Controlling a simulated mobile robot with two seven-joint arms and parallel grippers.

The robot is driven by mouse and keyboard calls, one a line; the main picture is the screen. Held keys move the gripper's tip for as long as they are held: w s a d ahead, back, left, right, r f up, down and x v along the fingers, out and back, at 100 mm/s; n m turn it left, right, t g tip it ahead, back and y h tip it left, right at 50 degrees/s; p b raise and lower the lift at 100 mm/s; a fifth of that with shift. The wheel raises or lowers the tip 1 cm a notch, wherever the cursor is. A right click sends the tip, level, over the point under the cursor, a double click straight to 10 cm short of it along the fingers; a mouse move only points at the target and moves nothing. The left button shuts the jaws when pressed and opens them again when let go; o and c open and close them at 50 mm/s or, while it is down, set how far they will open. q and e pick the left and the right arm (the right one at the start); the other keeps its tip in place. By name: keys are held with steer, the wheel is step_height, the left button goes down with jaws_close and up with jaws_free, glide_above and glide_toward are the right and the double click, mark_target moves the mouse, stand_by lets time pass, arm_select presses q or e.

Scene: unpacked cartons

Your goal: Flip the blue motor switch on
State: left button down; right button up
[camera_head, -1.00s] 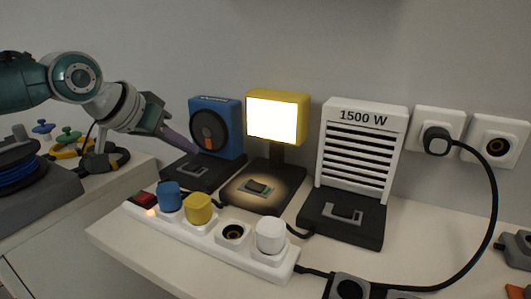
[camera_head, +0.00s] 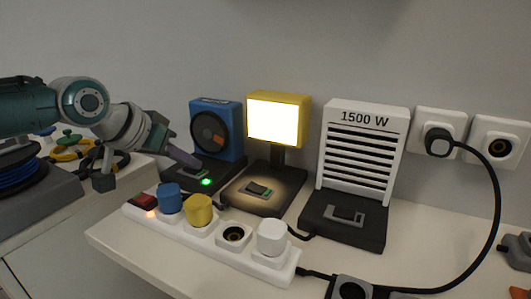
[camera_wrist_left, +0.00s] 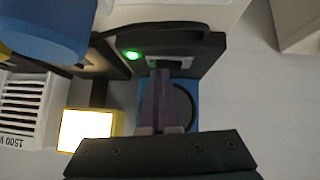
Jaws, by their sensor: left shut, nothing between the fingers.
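The blue motor (camera_head: 230,118) stands at the back left on a dark base (camera_head: 225,177), with a round dark disc on its front. A green light (camera_head: 206,182) glows on the base; it also shows in the left wrist view (camera_wrist_left: 133,56). The motor's switch (camera_wrist_left: 176,62) is partly seen in the left wrist view, at the fingertips. My left gripper (camera_head: 198,164) is shut and empty, its purple fingers just over the base; they also show in the left wrist view (camera_wrist_left: 160,76). I cannot tell whether they touch the switch. My right gripper is not in view.
A lit yellow lamp (camera_head: 305,113) stands right of the motor, then a white 1500 W heater (camera_head: 333,170). A white power strip (camera_head: 210,243) with blue, yellow and white plugs lies in front. Wall sockets (camera_head: 497,127) and a black cable (camera_head: 493,200) are at the right.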

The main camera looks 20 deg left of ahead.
arm_select(q)
steer(key=shift+a+f, duration=0.15)
steer(key=shift+a+b, duration=0.35)
steer(key=shift+a, duration=0.35)
steer(key=shift+r, duration=0.2)
steer(key=shift+d, duration=0.1)
steer(key=shift+r, duration=0.2)
steer(key=r+p, duration=0.2)
steer(key=p, duration=0.1)
steer(key=r+p, duration=0.3)
steer(key=shift+a, duration=0.2)
steer(key=p+v, duration=0.2)
steer(key=v, duration=0.7)
steer(key=shift+s+f, duration=0.35)
steer(key=shift+a, duration=0.1)
